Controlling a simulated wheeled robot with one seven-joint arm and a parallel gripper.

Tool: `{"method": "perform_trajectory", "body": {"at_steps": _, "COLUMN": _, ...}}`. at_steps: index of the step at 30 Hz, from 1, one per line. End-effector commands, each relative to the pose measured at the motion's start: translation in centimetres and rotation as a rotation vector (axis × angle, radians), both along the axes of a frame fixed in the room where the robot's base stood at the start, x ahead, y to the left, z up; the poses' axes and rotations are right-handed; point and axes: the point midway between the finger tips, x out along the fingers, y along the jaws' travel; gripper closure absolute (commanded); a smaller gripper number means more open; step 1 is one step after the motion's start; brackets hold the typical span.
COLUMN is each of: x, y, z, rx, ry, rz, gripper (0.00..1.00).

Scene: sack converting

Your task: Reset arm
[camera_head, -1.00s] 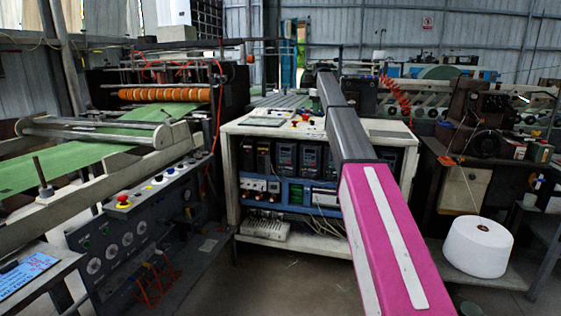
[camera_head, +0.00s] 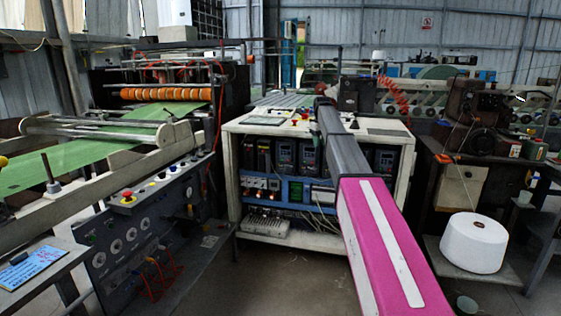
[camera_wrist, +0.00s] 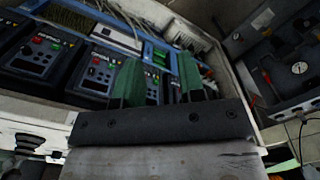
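My gripper shows in the wrist view (camera_wrist: 160,78) as two green fingers on a dark bar. The fingers stand apart with nothing held between them. Behind them are the control cabinet's dark drive units (camera_wrist: 112,72). In the head view my pink and grey arm reaches forward from the lower right across the front of the control cabinet (camera_head: 232,170). Its far end is above the cabinet top, and the gripper itself cannot be made out there.
A machine with a knobbed control panel (camera_head: 125,245) and green web (camera_head: 75,165) stands at left. A white thread cone (camera_head: 474,243) sits on a low shelf at right, below a sewing machine (camera_head: 480,115). Bare floor (camera_head: 285,280) lies before the cabinet.

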Motion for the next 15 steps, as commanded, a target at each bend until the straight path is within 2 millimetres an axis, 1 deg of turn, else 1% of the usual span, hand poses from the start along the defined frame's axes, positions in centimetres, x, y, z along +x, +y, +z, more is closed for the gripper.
{"method": "perform_trajectory", "body": {"at_steps": 1, "x": -2.2, "y": 0.0, "z": -2.5, "rx": 0.000, "ry": 0.004, "rz": -0.014, "gripper": 0.64}}
{"method": "perform_trajectory", "body": {"at_steps": 2, "x": -3.0, "y": 0.0, "z": -3.8, "rx": 0.000, "ry": 0.004, "rz": -0.023, "gripper": 0.64}}
{"method": "perform_trajectory", "body": {"at_steps": 3, "x": -4.4, "y": 0.0, "z": -5.8, "rx": 0.000, "ry": 0.005, "rz": -0.039, "gripper": 0.64}}
{"method": "perform_trajectory", "body": {"at_steps": 5, "x": -6.7, "y": 0.0, "z": -9.0, "rx": 0.000, "ry": 0.005, "rz": -0.063, "gripper": 0.64}}
{"method": "perform_trajectory", "body": {"at_steps": 6, "x": -8.2, "y": 0.0, "z": -11.0, "rx": 0.000, "ry": 0.004, "rz": -0.080, "gripper": 0.64}}
{"method": "perform_trajectory", "body": {"at_steps": 8, "x": -10.6, "y": 0.0, "z": -13.9, "rx": 0.000, "ry": 0.004, "rz": -0.106, "gripper": 0.64}}
{"method": "perform_trajectory", "body": {"at_steps": 9, "x": -12.2, "y": 0.0, "z": -15.7, "rx": 0.000, "ry": 0.004, "rz": -0.122, "gripper": 0.64}}
{"method": "perform_trajectory", "body": {"at_steps": 11, "x": -14.7, "y": -0.1, "z": -18.3, "rx": 0.000, "ry": 0.004, "rz": -0.147, "gripper": 0.64}}
{"method": "perform_trajectory", "body": {"at_steps": 12, "x": -16.3, "y": -0.1, "z": -20.0, "rx": -0.001, "ry": 0.004, "rz": -0.165, "gripper": 0.64}}
{"method": "perform_trajectory", "body": {"at_steps": 14, "x": -18.9, "y": -0.1, "z": -22.4, "rx": 0.000, "ry": 0.003, "rz": -0.189, "gripper": 0.64}}
{"method": "perform_trajectory", "body": {"at_steps": 15, "x": -20.7, "y": -0.1, "z": -23.9, "rx": 0.000, "ry": 0.003, "rz": -0.207, "gripper": 0.64}}
